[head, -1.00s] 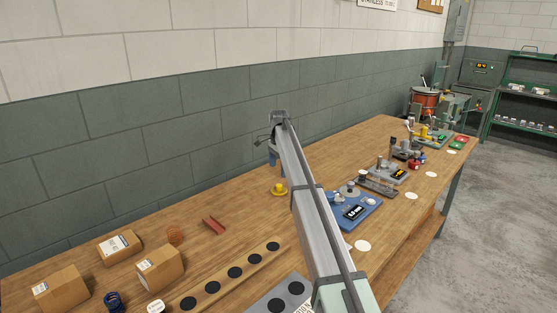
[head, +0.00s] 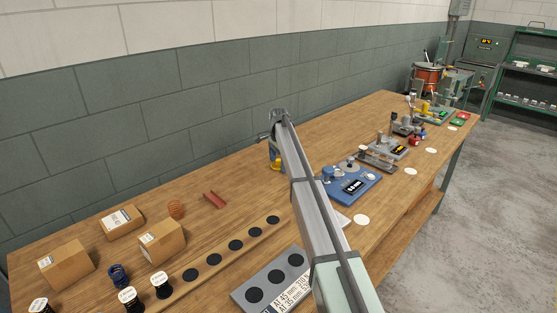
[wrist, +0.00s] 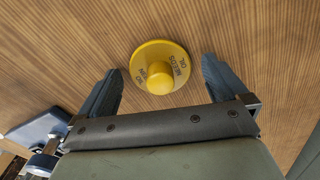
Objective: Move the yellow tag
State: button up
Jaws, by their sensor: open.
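The yellow tag (wrist: 160,67) is a round disc with a raised knob and dark lettering that includes "NEEDS OIL". It lies flat on the wooden bench. In the wrist view my gripper (wrist: 161,66) is open, with one dark finger on each side of the tag and a gap on both sides. In the head view my gripper (head: 274,155) is low over the bench near the wall, and only a bit of yellow shows beside it; my arm hides the rest.
A blue device (head: 350,184) stands right of my arm, with other bench machines beyond. A red-brown channel piece (head: 214,200), cardboard boxes (head: 66,265) and a wooden strip with dark discs (head: 213,259) lie to the left. Bare bench surrounds the tag.

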aim_at(242, 186)
jog(key=shift+c, duration=0.5)
jog(key=c, duration=1)
jog(key=shift+s+a, duration=0.1)
jog(key=shift+s+a, duration=6.95)
jog(key=o, duration=1.1)
